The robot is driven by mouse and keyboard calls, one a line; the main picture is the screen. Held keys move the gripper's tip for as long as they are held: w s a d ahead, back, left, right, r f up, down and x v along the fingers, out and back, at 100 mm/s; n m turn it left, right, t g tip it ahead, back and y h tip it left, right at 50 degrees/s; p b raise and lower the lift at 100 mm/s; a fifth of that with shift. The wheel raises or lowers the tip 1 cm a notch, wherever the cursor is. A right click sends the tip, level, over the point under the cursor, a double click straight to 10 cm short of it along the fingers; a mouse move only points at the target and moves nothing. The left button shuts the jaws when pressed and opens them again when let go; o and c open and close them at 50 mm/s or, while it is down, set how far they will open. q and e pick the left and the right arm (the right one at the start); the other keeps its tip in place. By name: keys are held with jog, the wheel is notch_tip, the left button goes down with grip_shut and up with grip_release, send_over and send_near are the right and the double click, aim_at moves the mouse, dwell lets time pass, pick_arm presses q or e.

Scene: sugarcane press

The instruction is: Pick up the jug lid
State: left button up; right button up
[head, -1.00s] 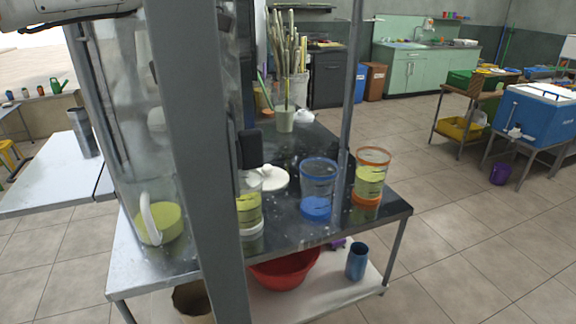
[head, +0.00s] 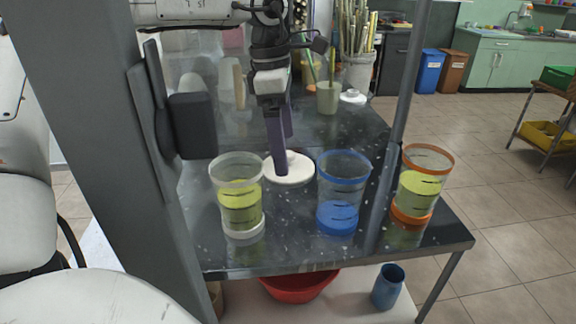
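The white round jug lid (head: 298,174) lies flat on the dark table, behind and between the clear-rimmed jug with yellow-green liquid (head: 239,201) and the blue-rimmed jug (head: 341,195). Its small knob is partly hidden by my gripper. My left gripper (head: 284,158) points down over the lid, with its dark fingers set apart, one nearer the camera and one farther back. The near finger overlaps the lid in the picture; I cannot tell whether it touches. The lid is not lifted. My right gripper is out of view.
An orange-rimmed jug (head: 421,185) stands at the right, beside a thin grey post (head: 401,105). A thick grey post (head: 110,130) with a dark attachment stands left. A green cup (head: 328,98) stands behind. A red basin (head: 298,287) and blue cup (head: 388,287) sit below.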

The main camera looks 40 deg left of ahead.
pick_arm(q)
jog(key=f, duration=0.3)
jog(key=shift+w+d+f, duration=0.15)
jog(key=shift+w+f, duration=0.05)
jog(key=shift+w, duration=0.05)
jog(key=shift+c, duration=0.4)
jog(key=c, duration=0.9)
jog(key=shift+r, duration=0.1)
